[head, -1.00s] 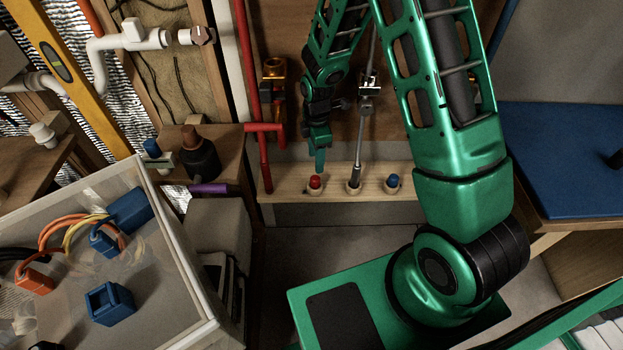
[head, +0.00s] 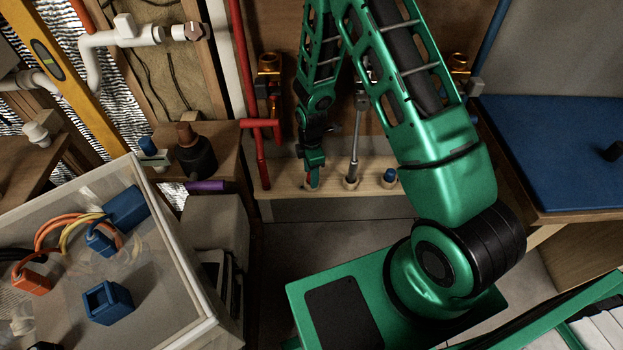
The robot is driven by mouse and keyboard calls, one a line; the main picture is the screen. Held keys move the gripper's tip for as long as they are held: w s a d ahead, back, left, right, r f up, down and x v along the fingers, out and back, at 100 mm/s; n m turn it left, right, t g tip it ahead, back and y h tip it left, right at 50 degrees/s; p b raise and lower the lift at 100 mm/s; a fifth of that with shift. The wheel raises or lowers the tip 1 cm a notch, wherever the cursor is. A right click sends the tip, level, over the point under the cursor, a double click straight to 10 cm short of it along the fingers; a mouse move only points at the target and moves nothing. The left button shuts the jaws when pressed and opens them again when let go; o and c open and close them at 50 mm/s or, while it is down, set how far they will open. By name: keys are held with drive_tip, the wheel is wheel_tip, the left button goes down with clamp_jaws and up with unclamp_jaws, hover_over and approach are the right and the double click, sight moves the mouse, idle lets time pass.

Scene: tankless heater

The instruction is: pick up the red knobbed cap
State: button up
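The red knobbed cap (head: 309,177) sits on the light wooden ledge (head: 275,199) at the foot of the back wall. Only a little red shows, because my gripper covers most of it. My gripper (head: 313,178) points down with its green fingers right at the cap. I cannot tell whether the fingers touch the cap or how far apart they are.
A metal rod (head: 352,150) stands on the ledge just right of my gripper, with a blue cap (head: 390,175) further right. A red pipe (head: 259,150) rises close on the left. A clear bin (head: 190,275) with blue parts stands at lower left.

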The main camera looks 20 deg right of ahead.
drive_tip(key=shift+f, duration=0.25)
drive_tip(key=shift+c, duration=0.6)
clamp_jaws()
drive_tip(key=shift+r, duration=5)
